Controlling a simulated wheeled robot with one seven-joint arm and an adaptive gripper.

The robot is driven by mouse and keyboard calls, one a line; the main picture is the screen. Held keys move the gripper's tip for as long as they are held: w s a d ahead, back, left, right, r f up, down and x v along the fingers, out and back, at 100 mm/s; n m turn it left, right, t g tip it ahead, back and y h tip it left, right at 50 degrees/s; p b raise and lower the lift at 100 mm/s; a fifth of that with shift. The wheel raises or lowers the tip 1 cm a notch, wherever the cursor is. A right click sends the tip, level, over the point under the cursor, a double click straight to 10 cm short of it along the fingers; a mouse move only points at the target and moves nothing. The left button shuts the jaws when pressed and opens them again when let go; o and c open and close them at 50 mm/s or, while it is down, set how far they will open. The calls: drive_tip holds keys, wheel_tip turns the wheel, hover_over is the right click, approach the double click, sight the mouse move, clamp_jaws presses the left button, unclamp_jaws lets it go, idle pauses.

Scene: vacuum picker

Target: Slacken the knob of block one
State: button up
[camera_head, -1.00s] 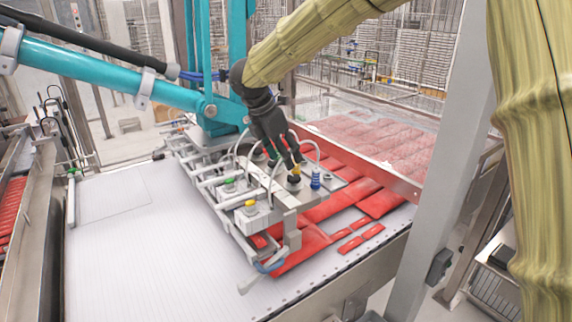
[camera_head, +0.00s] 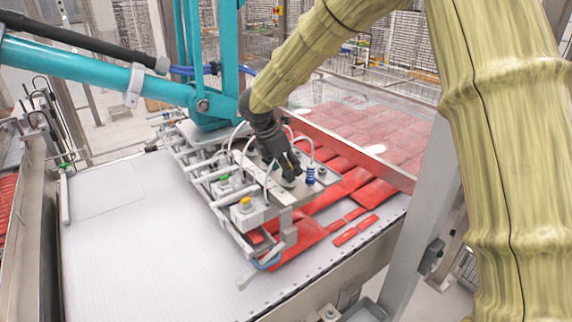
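The vacuum picker (camera_head: 278,197) is a grey metal tool with hoses and blocks, above the white conveyor. My dark gripper (camera_head: 291,173) points down at a block on the plate's right part, beside a blue fitting (camera_head: 310,175). Its fingertips are at the top of that block and cover any knob there. I cannot tell whether the fingers are open or closed on it. A yellow knob (camera_head: 245,203) stands on the front block, and a green knob (camera_head: 223,179) is behind it to the left. Nothing readable marks which is block one.
Red flat packs (camera_head: 345,237) lie under and right of the tool on the white conveyor (camera_head: 140,250). A teal arm (camera_head: 95,72) carries the tool from the upper left. A grey post (camera_head: 420,210) stands at right. The conveyor's left part is mostly clear.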

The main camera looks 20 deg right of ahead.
drive_tip(key=shift+w+d+f, duration=0.1)
drive_tip(key=shift+d+f, duration=0.05)
drive_tip(key=shift+f, duration=0.35)
drive_tip(key=c, duration=1)
